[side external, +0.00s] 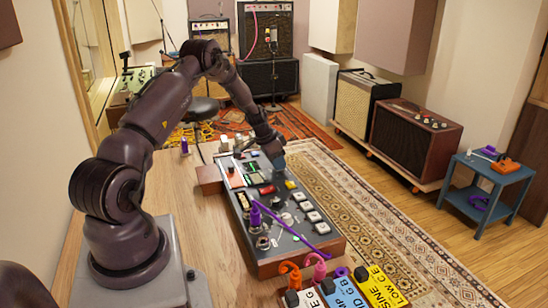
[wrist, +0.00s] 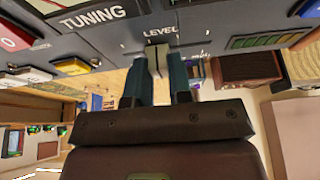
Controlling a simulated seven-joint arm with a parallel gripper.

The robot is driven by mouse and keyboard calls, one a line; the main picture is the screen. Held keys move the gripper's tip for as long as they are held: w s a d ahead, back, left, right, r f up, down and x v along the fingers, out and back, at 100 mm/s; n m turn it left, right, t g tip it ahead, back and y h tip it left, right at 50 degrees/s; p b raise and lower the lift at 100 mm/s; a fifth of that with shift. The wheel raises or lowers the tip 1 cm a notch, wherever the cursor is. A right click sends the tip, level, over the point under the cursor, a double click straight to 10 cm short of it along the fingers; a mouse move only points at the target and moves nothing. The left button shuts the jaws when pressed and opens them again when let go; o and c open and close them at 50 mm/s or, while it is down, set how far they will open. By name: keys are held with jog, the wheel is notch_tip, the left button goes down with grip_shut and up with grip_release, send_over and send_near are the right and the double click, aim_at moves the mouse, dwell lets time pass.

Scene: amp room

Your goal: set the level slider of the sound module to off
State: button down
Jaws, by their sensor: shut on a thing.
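The sound module (side external: 302,257) is a long dark panel in a wooden case on the bench, seen in the side external view. In the wrist view its panel (wrist: 210,20) fills the top, with the label LEVEL above the pale cap of the level slider (wrist: 157,62). My gripper (wrist: 158,72) has its two teal fingers on either side of this cap and is shut on it. In the side external view my gripper (side external: 279,164) reaches down to the far part of the module and hides the slider. The slider's setting cannot be read.
A purple cable (side external: 295,236) lies across the near part of the module, by knobs and pale square buttons. Coloured pedals (side external: 382,286) stand at the near bench end. Amplifiers (side external: 415,140) and a blue side table (side external: 487,188) stand at the right, away from the arm.

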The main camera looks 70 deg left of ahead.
aim_at(286, 175)
jog(key=shift+d, duration=1.8)
jog(key=c, duration=1.1)
grip_release()
jog(key=shift+d, duration=0.1)
jog(key=shift+o, duration=0.3)
jog(key=shift+s+a+r, duration=0.2)
jog(key=shift+r, duration=0.25)
jog(key=v, duration=1.2)
jog(key=shift+d, duration=0.1)
